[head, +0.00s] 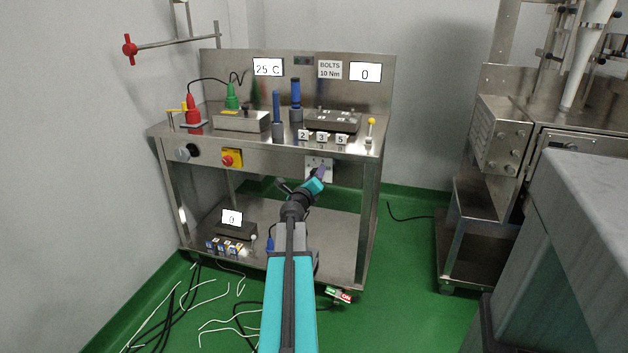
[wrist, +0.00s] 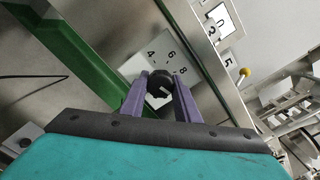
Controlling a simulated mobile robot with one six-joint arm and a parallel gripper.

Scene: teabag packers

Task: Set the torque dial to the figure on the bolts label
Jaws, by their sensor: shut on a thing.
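The bolts label (head: 330,70) on the bench's back panel reads "BOLTS 10 Nm". The plate also shows on the bench's front in the head view (head: 312,161). My gripper (head: 321,171) has its two purple fingers on either side of the knob in the wrist view (wrist: 160,86), shut on it. I cannot tell which figure the knob points at; my fingers and hand hide part of the plate.
The steel bench (head: 260,148) carries tools, number cards and a display (head: 365,72) reading 0. A yellow emergency-stop box (head: 232,158) and a black knob (head: 193,151) are left of the plate. Cables (head: 180,300) lie on the green floor at left. A grey block (head: 580,210) stands at right.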

